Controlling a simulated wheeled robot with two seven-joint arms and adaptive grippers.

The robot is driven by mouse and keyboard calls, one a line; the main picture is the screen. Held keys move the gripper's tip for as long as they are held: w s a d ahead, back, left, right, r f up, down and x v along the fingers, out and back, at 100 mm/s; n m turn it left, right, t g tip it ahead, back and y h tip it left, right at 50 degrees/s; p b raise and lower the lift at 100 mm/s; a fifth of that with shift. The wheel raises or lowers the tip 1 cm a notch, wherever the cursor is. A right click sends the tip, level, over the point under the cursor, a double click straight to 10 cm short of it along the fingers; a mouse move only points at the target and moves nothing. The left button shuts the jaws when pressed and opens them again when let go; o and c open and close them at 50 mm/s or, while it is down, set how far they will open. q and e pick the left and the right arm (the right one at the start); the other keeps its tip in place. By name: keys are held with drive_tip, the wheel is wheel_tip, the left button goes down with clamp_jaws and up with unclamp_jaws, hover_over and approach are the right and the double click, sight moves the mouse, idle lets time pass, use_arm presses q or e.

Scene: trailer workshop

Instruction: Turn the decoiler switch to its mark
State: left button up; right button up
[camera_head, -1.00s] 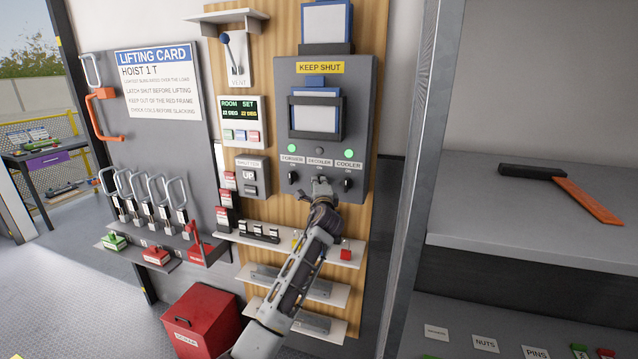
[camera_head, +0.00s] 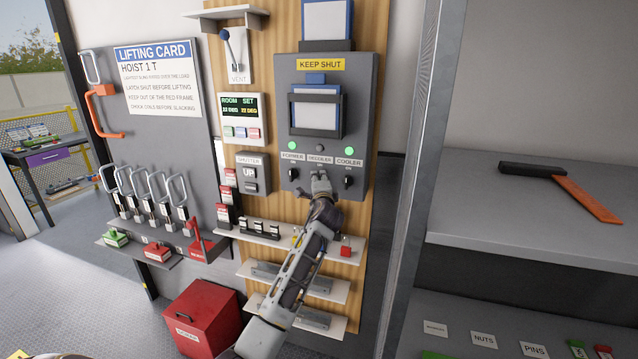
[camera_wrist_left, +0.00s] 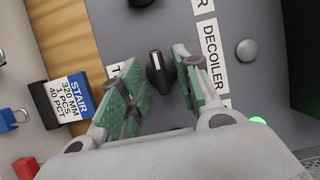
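The decoiler switch is a black knob (camera_wrist_left: 160,75) with a white line, on the grey control panel (camera_head: 362,85). In the left wrist view it stands between the two green-padded fingers of my open left gripper (camera_wrist_left: 156,84), with a gap visible on each side. The white line is toward the top of that picture. The DECOILER label (camera_wrist_left: 211,55) is right of the knob; a partly hidden label lies to its left. In the head view my left gripper (camera_head: 320,180) covers the switch below its label. My right gripper is not in view.
The former switch (camera_head: 294,173) and cooler switch (camera_head: 348,182) flank my gripper closely. Their lamps are green; the decoiler lamp (camera_head: 320,148) is grey. A shelf (camera_head: 262,238) with small items lies below the panel. A grey upright (camera_head: 411,180) stands to the right.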

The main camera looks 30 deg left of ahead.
use_arm(q)
drive_tip(key=shift+s+d, duration=0.1)
drive_tip(key=shift+d, duration=0.05)
drive_tip(key=v, duration=1.1)
drive_tip(key=shift+s+d, duration=0.15)
drive_tip(key=shift+s, duration=0.15)
idle(0.7)
